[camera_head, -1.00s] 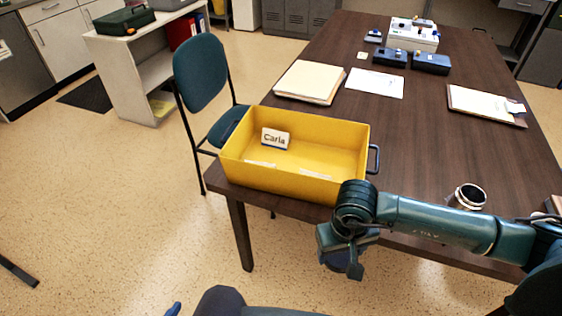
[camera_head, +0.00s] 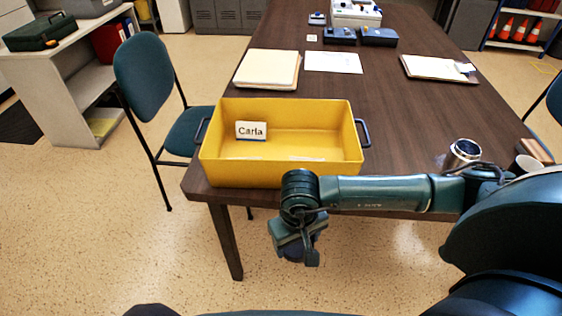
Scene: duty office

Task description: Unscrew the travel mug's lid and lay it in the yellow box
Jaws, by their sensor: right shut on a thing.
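The yellow box (camera_head: 210,165) stands at the near left corner of the brown table, with a "Carla" card (camera_head: 250,131) inside. The travel mug (camera_head: 463,151) stands upright near the table's front right, partly hidden behind my right arm. Its steel rim and dark open mouth show, with no lid on it. My right gripper (camera_head: 298,252) hangs in front of the box, off the table's front edge. It is shut on a dark round thing, which looks like the lid (camera_head: 319,246) and is mostly hidden by the fingers. My left gripper is out of view.
A chair (camera_head: 150,80) stands left of the box. Folders (camera_head: 267,69), a paper sheet (camera_head: 333,62) and a clipboard (camera_head: 437,68) lie farther back on the table (camera_head: 400,110). A white cup (camera_head: 528,166) shows at the right. The box floor has clear room.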

